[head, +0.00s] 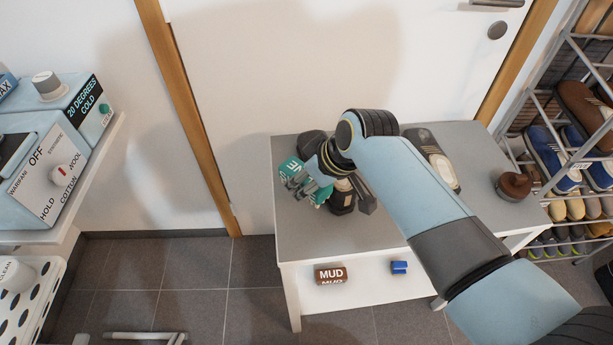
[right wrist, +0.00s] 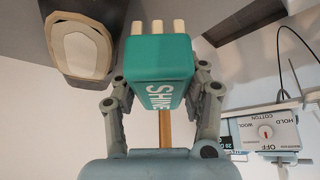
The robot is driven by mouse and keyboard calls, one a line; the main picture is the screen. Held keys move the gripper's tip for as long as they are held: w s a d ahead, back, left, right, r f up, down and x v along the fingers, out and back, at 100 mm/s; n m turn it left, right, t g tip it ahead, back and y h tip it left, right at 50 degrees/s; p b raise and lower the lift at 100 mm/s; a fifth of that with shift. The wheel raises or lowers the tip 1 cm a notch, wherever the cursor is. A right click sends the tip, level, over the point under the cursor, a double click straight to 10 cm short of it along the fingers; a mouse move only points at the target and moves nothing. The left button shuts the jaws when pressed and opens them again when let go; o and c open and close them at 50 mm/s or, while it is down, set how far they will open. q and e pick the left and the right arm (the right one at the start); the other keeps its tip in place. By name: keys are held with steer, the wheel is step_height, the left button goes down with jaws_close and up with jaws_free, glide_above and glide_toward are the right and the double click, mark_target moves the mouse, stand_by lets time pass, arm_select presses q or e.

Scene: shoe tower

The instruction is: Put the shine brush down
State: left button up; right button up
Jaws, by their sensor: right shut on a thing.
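The shine brush (head: 292,170) is a teal block over the left end of the grey-topped bench (head: 385,230). My right gripper (head: 305,186) is shut on it. In the right wrist view, the shine brush (right wrist: 160,62) sits between both fingers of my right gripper (right wrist: 162,88), with its SHINE lettering showing and pale bristle tufts at its far side. I cannot tell whether the bristles touch the bench top. My left gripper is not in view.
A dark shoe (head: 312,143) and a black shoe (head: 343,200) are close to my right gripper. Another shoe (head: 436,160) and a brown knobbed item (head: 514,186) are farther right. A MUD brush (head: 331,273) and a blue item (head: 399,267) are lower down. A shoe rack (head: 560,110) stands right.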

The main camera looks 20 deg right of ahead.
steer(key=shift+f, duration=0.25)
steer(key=o, duration=1.3)
steer(key=p+v, duration=0.1)
steer(key=v, duration=0.5)
steer(key=p+v, duration=0.1)
steer(key=v, duration=0.6)
steer(key=shift+w+a+r, duration=0.1)
steer(key=shift+w+r, duration=0.05)
steer(key=shift+w, duration=0.05)
